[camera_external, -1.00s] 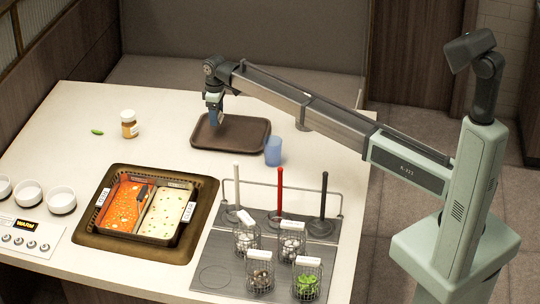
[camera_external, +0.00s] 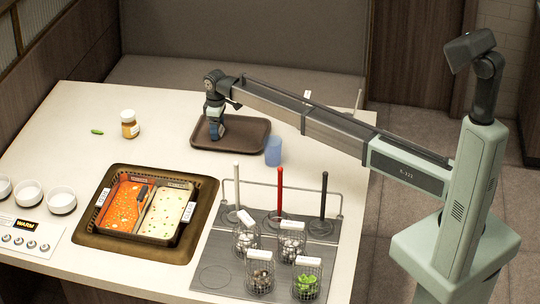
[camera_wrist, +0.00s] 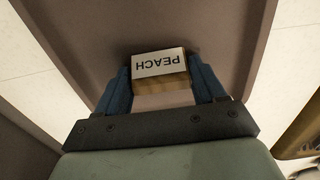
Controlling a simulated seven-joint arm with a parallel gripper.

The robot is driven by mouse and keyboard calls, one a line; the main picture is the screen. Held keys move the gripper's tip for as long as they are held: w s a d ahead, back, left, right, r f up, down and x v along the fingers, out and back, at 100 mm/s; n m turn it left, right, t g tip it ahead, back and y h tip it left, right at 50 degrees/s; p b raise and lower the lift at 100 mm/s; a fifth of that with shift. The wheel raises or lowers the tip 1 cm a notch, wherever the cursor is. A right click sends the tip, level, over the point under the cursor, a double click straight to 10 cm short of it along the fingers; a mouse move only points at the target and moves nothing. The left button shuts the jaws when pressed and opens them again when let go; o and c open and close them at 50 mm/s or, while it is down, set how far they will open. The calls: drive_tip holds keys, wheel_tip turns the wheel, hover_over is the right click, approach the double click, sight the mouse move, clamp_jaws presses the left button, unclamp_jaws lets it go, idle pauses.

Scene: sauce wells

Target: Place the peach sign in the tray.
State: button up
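The peach sign (camera_wrist: 158,64) is a small wooden block with a white face reading PEACH, upside down in the wrist view. It sits between the two blue fingers of my gripper (camera_wrist: 160,75), which appear to press on its sides. The brown tray (camera_wrist: 240,40) spreads out beneath the sign. In the external view my gripper (camera_external: 216,138) points down over the left part of the tray (camera_external: 252,140), close to its floor. The sign cannot be made out there, and I cannot tell whether it touches the tray.
A blue cup (camera_external: 273,151) stands at the tray's lower right corner. A jar (camera_external: 129,124) and a green piece (camera_external: 97,132) lie to the left. The sauce pan (camera_external: 150,208), wire baskets and upright ladles are nearer the front.

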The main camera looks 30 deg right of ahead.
drive_tip(key=o, duration=0.4)
drive_tip(key=shift+r, duration=0.1)
wheel_tip(320, 180, up, 12)
drive_tip(key=shift+r, duration=0.1)
idle(0.5)
